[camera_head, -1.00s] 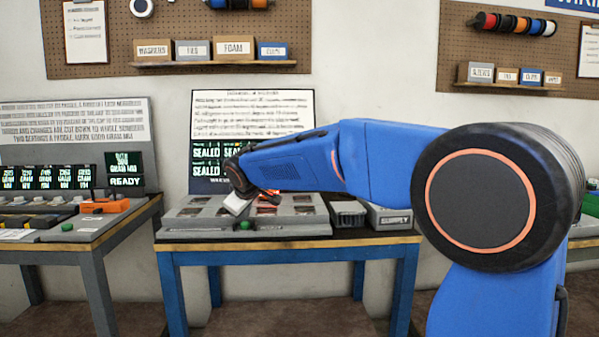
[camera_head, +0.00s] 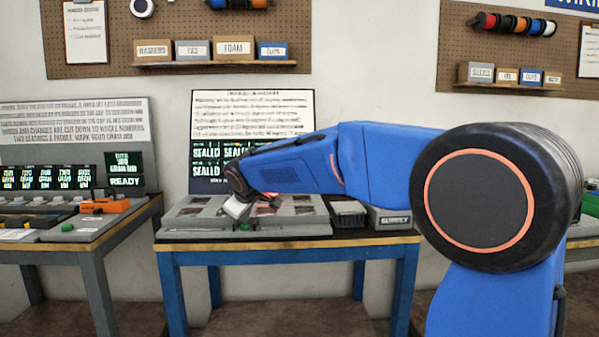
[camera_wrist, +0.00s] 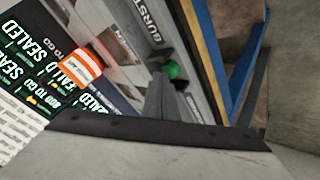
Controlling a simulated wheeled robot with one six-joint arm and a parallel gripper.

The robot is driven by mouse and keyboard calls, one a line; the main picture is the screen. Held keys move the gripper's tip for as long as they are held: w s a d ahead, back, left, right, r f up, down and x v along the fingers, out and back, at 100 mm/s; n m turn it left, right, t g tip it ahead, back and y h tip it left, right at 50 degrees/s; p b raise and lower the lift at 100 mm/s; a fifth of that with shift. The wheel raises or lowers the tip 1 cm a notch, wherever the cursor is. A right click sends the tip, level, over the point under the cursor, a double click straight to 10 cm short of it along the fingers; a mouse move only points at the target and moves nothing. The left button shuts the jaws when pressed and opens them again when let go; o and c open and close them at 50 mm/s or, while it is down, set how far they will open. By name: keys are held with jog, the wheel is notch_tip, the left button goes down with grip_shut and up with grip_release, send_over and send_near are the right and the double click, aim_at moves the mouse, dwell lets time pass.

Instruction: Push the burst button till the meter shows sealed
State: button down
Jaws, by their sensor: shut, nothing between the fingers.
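The green burst button (camera_head: 246,226) is at the front edge of the grey panel (camera_head: 190,228) on the blue table. In the wrist view, the green button (camera_wrist: 173,70) lies beside the word BURST. My gripper (camera_head: 238,208) is just above and beside it in the head view; its shut, empty fingers (camera_wrist: 161,84) point close to the button in the wrist view. I cannot tell whether they touch it. The meter screen (camera_head: 207,172) stands behind and shows SEALED in several cells; my arm hides part of it. The wrist view shows the screen (camera_wrist: 35,50) with SEALED and some "TO GO" text.
An orange-and-white block (camera_wrist: 82,70) is by the screen. A grey bin (camera_head: 348,212) and a labelled box (camera_head: 394,217) stand right of the panel. A second bench (camera_head: 85,235) with a READY display is on the left.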

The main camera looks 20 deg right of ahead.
aim_at(245, 226)
jog(key=shift+r, duration=0.95)
jog(key=shift+r, duration=0.1)
jog(key=shift+r, duration=2.9)
jog(key=s+d+f+m+g, duration=0.1)
jog(key=s+d+f, duration=0.25)
jog(key=s, duration=0.45)
jog(key=s+d+f+m+g, duration=0.1)
jog(key=s+d+f+m, duration=0.15)
jog(key=s+d, duration=0.45)
jog(key=s+d+f+m, duration=0.1)
jog(key=s+d+f, duration=0.15)
jog(key=s, duration=0.75)
jog(key=s+d+f+m+g, duration=0.1)
jog(key=s+f+m, duration=0.1)
jog(key=s+f, duration=0.6)
jog(key=s+d+f+m+g, duration=0.1)
jog(key=s+f+m, duration=0.1)
jog(key=s+f, duration=0.6)
jog(key=s, duration=0.6)
jog(key=shift+s+d+f, duration=0.2)
jog(key=shift+d, duration=0.15)
